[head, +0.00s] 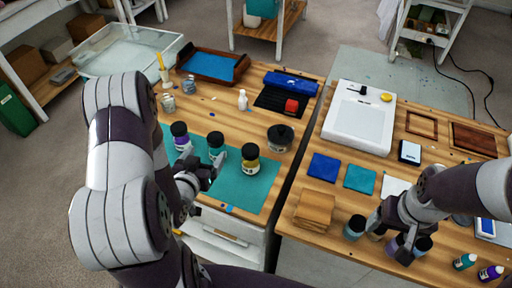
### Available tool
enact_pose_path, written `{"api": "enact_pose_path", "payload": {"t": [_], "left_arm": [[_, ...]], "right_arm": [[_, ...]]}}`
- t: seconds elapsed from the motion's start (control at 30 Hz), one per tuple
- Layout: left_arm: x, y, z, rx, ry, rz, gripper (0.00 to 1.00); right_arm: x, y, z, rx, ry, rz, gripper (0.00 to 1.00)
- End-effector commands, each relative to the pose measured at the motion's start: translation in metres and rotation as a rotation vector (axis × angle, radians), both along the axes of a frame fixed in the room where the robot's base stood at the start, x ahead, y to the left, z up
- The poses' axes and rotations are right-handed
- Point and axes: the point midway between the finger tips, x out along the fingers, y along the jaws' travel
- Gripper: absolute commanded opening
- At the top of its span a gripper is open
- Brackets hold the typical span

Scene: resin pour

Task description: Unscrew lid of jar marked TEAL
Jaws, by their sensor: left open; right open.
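Three jars with black lids stand upright on a teal mat (262,180). The middle jar (216,151) has a teal-coloured band; its lettering is too small to read. Its black lid (216,138) is on it. A purple-banded jar (182,142) is to its left and a yellow-banded jar (250,165) to its right. My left gripper (215,167) is open, low in front of the middle jar; whether it touches the jar I cannot tell. My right gripper (379,226) is open above the right table's front, near several small dark-lidded jars, partly hiding them.
A wide dark-lidded pot (279,138) and a small white bottle (242,100) stand behind the jars. A white scale-like device (358,118), cloth squares (324,167) and a wooden block stack (314,208) occupy the right table. A gap separates the tables.

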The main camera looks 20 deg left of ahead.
Motion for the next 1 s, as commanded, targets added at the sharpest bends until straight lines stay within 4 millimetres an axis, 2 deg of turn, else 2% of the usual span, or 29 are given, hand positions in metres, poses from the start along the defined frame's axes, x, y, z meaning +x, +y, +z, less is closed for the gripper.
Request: {"api": "enact_pose_path", "payload": {"t": [0.07, 0.3, 0.47, 0.7, 0.97, 1.0], "left_arm": [[-0.002, 0.005, -0.004, 0.011, 0.011, 0.031, 0.83], [0.047, 0.011, -0.021, 0.012, 0.011, 0.033, 0.83], [0.065, 0.013, -0.027, 0.011, 0.011, 0.033, 0.83], [0.104, 0.015, -0.045, 0.010, 0.010, 0.033, 0.83], [0.110, 0.016, -0.048, 0.010, 0.011, 0.033, 0.83], [0.110, 0.016, -0.048, 0.010, 0.011, 0.033, 0.77]], "right_arm": [[-0.008, -0.002, 0.000, -0.003, -0.002, 0.013, 0.78], [-0.009, -0.002, 0.005, -0.003, 0.001, 0.016, 0.78], [-0.009, -0.002, 0.008, -0.003, 0.002, 0.015, 0.78], [-0.009, -0.002, 0.017, -0.003, 0.002, 0.015, 0.78], [-0.009, -0.002, 0.017, -0.003, 0.002, 0.015, 0.78], [-0.009, -0.002, 0.017, -0.003, 0.002, 0.015, 0.78]]}}
